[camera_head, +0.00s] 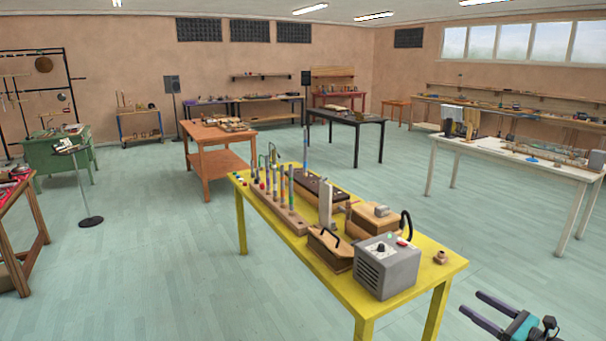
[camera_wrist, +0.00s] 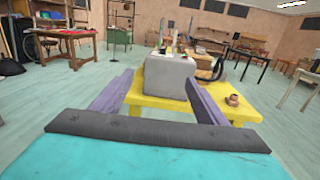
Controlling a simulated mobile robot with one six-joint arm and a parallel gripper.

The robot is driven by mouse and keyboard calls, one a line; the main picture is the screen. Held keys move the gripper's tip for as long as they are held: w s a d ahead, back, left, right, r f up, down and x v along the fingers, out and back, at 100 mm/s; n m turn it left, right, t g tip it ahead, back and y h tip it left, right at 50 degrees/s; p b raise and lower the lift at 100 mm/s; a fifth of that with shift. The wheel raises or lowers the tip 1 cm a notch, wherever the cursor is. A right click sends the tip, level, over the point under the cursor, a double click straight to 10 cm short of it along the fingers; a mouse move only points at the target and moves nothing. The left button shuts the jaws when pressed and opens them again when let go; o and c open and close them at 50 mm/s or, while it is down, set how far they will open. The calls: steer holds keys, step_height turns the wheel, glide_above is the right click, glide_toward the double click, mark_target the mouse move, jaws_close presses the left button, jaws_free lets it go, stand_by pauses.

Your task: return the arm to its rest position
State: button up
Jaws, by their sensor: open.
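My gripper (camera_head: 484,315) is at the lower right of the head view, in front of and to the right of the yellow table (camera_head: 350,291). Its two dark fingers are apart, with nothing between them, and a teal body shows behind them. In the wrist view my gripper (camera_wrist: 157,92) also shows open, its fingers pointing toward the grey box (camera_wrist: 168,76) on the yellow table. The fingers appear short of the table and touch nothing that I can see. The rest of my arm is mostly out of view.
The yellow table holds the grey box (camera_head: 388,268), wooden boxes (camera_head: 331,250), a row of coloured tubes and a small brown piece (camera_head: 440,257) near its right edge. An orange table (camera_head: 215,135) and a white table (camera_head: 510,157) stand farther back. Floor between the tables is clear.

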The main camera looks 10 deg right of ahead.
steer(key=w+a+f+y, duration=0.2)
steer(key=w+a+f, duration=0.3)
steer(key=a, duration=0.5)
steer(key=w+a+f+g+y, duration=0.1)
steer(key=w+a+f, duration=0.1)
steer(key=w+a, duration=0.65)
steer(key=w+a+f+y, duration=0.2)
steer(key=w+a+f, duration=0.2)
steer(key=a, duration=0.8)
steer(key=w+a+f+m+h+b, duration=0.1)
steer(key=w+a+f+m+h, duration=0.3)
steer(key=a+f+m+h, duration=0.55)
steer(key=s+a+f+m+g+h, duration=0.25)
steer(key=s+f+m+g, duration=0.25)
steer(key=s+f+m, duration=0.55)
steer(key=s+a+f+m+g+h, duration=0.1)
steer(key=s+a+f+m+g, duration=0.45)
steer(key=f, duration=0.85)
steer(key=s+a+m+g+y, duration=0.1)
steer(key=s+m+g, duration=1)
steer(key=s, duration=1.8)
steer(key=m, duration=0.3)
steer(key=shift+a+y, duration=0.3)
steer(key=shift+m, duration=0.25)
